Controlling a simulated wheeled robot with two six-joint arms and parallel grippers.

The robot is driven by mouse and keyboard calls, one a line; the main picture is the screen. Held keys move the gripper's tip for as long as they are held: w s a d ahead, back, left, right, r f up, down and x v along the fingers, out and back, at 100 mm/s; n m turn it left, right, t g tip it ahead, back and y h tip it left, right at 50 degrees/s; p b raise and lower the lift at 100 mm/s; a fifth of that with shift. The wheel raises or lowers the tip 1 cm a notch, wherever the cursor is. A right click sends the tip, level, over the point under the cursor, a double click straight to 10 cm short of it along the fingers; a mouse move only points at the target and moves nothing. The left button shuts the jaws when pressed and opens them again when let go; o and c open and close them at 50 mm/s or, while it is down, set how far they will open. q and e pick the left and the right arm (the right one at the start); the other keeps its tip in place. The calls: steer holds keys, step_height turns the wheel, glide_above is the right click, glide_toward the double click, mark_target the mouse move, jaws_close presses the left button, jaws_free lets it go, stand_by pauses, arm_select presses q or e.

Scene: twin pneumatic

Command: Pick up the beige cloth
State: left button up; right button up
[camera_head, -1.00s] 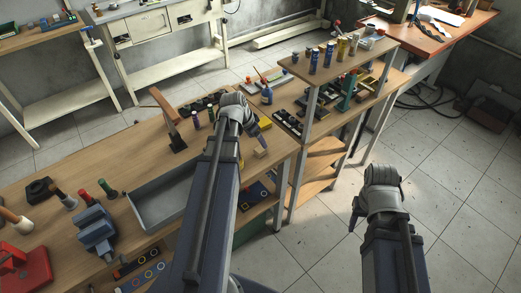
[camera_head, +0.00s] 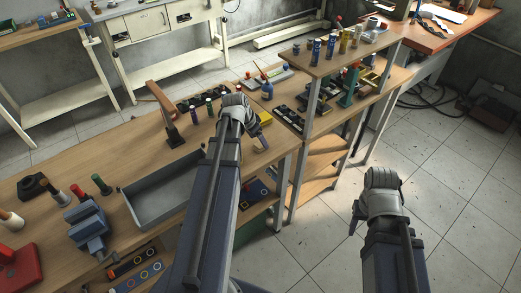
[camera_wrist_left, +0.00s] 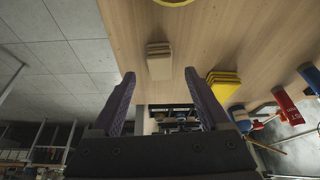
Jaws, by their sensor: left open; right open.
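The beige cloth (camera_wrist_left: 159,62) looks like a small folded stack on the wooden bench top, seen in the left wrist view. It lies just beyond and between the fingertips of my left gripper (camera_wrist_left: 160,76), which is open and empty. In the head view my left gripper (camera_head: 262,143) is over the right end of the bench, and the beige cloth is not clearly visible there. My right gripper (camera_head: 356,216) is open and empty, away from the bench above the tiled floor.
A folded yellow stack (camera_wrist_left: 223,85) lies beside the beige cloth. A grey metal tray (camera_head: 150,214), a blue vise (camera_head: 88,228) and a wooden-handled tool (camera_head: 161,102) are on the bench (camera_head: 130,150). A raised shelf (camera_head: 350,52) with several cans stands to the right.

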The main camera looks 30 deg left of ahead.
mark_target(259, 144)
arm_select(q)
steer(key=b+x, duration=0.2)
steer(key=x, duration=0.1)
steer(key=shift+a, duration=0.1)
arm_select(e)
step_height(259, 144, down, 3)
steer(key=shift+r, duration=0.15)
arm_select(q)
steer(key=shift+s, duration=0.1)
steer(key=shift+c, duration=0.3)
jaws_close()
